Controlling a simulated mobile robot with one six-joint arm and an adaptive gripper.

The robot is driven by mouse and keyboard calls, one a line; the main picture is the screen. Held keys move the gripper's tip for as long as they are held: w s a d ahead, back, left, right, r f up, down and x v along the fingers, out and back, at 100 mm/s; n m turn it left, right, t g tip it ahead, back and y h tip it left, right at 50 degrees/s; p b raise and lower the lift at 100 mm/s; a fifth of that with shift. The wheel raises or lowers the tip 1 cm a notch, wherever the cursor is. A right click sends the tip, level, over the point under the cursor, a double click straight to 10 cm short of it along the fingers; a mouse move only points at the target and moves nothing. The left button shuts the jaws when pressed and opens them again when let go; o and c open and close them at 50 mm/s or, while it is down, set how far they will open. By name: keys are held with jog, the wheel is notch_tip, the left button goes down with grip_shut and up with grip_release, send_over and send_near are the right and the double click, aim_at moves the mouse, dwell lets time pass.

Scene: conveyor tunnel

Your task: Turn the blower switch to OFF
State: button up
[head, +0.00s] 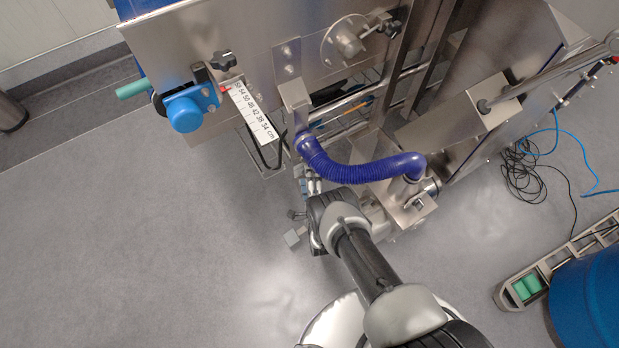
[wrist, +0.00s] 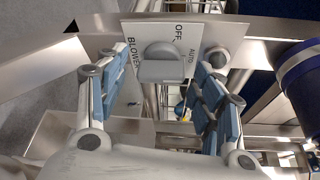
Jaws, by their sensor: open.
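The blower switch (wrist: 163,64) is a grey rotary knob on a light plate (wrist: 150,30) in the wrist view. The plate carries the words BLOWER, OFF and AUTO. I cannot tell which mark the knob points to. My gripper (wrist: 150,82) is open, with one blue-padded finger on each side of the knob in the picture. Nothing is between the pads, and I cannot tell how far off the knob is in depth. In the head view my gripper is mostly hidden behind my own wrist, and the switch cannot be made out.
A ribbed blue hose (head: 350,172) arches close to my wrist on the machine's front. A blue-capped clamp (head: 186,112) and a ruler (head: 250,112) are at the left. Loose cables (head: 530,170) lie on the floor at the right. The floor at the left is clear.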

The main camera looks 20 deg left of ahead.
jog(key=v, duration=1.2)
